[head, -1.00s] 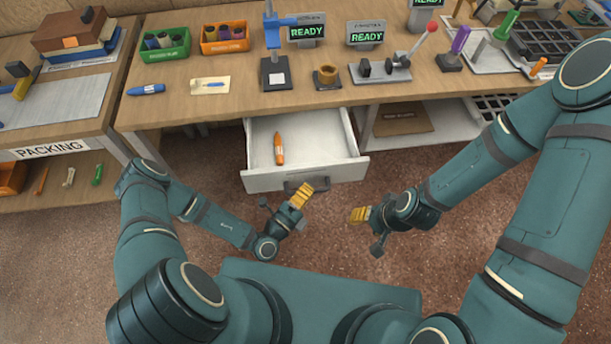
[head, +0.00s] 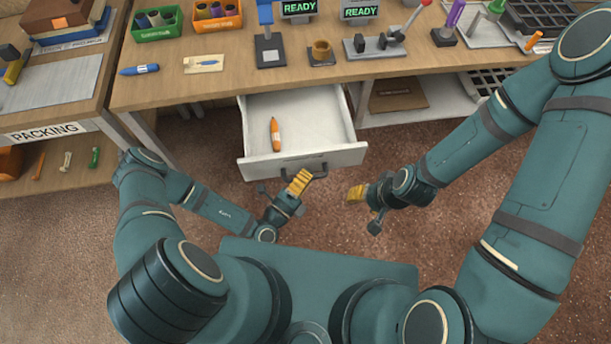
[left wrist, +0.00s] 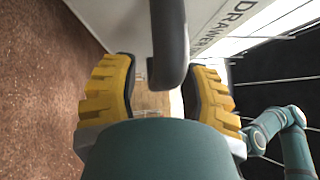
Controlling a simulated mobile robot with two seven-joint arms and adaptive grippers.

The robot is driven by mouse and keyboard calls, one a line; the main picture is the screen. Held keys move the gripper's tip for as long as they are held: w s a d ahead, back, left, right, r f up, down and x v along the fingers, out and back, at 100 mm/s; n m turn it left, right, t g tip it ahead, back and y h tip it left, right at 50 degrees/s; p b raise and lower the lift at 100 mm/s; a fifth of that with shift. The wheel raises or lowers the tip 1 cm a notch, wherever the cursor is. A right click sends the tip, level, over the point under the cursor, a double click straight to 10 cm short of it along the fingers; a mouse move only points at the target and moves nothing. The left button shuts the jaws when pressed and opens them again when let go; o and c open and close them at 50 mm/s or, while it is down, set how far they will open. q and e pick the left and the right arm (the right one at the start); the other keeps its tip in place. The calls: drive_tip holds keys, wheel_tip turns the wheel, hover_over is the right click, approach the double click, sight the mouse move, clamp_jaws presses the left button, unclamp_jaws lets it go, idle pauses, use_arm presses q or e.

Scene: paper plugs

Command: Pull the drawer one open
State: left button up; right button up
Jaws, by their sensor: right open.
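The white drawer (head: 262,168) below the workbench is pulled well out, and an orange pen (head: 275,134) lies in it. Its dark bar handle (head: 318,170) is on the front. My left gripper (head: 300,181) is at that handle. In the left wrist view the handle (left wrist: 168,45) runs between the yellow fingers, along the right one; the front (left wrist: 232,22) shows part of the word "DRAWER". The far side of the grip is hidden. My right gripper (head: 357,193) is open and empty, to the right of the drawer over the floor.
The workbench (head: 225,88) holds a blue pen (head: 139,70), a green bin (head: 157,22), an orange bin (head: 217,15) and ready displays. A packing table (head: 45,85) stands at left. An open shelf (head: 430,115) lies right of the drawer. Floor before the drawer is clear.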

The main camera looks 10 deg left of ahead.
use_arm(q)
drive_tip(key=shift+s+a, duration=0.1)
drive_tip(key=v, duration=1.1)
drive_tip(key=shift+s+a, duration=0.15)
drive_tip(key=shift+s, duration=0.25)
